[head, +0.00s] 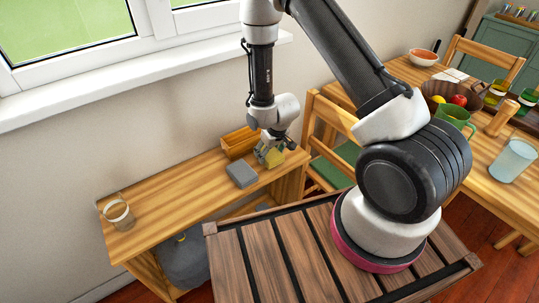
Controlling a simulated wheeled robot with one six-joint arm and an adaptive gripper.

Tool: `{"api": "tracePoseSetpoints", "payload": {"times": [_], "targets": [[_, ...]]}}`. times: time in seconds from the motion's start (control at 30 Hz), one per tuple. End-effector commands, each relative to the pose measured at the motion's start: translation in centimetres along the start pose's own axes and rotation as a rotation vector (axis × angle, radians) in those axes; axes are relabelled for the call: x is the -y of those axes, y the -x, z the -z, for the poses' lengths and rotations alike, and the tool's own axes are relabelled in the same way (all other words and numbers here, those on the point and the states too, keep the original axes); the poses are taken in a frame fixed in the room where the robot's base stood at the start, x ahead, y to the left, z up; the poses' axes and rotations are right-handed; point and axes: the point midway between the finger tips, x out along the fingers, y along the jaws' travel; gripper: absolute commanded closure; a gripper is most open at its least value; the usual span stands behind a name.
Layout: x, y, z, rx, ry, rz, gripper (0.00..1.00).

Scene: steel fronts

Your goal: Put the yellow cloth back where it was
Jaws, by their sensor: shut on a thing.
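The yellow cloth (275,158) is a small yellow piece between the fingers of my gripper (268,156). My gripper points down and is shut on it, over the right part of the wooden bench (175,201). The fingers hide part of the cloth. I cannot tell whether the cloth touches the bench top or hangs just above it.
A wooden box (237,146) stands behind my gripper against the wall, and a grey block (241,174) lies just left of it. A glass (118,212) stands at the bench's left end. A chair (325,118) and a laden table (400,69) are at the right.

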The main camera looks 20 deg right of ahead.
Motion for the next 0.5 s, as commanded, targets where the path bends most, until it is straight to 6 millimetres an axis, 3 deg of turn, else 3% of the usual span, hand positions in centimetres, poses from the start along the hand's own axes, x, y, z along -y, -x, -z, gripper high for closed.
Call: {"api": "tracePoseSetpoints", "payload": {"times": [0.13, 0.5], "targets": [[0.0, -1.7, -0.5, 0.0, 0.0, 0.0, 0.64], [0.0, -2.0, -0.6, -0.001, 0.0, 0.0, 0.64]]}}
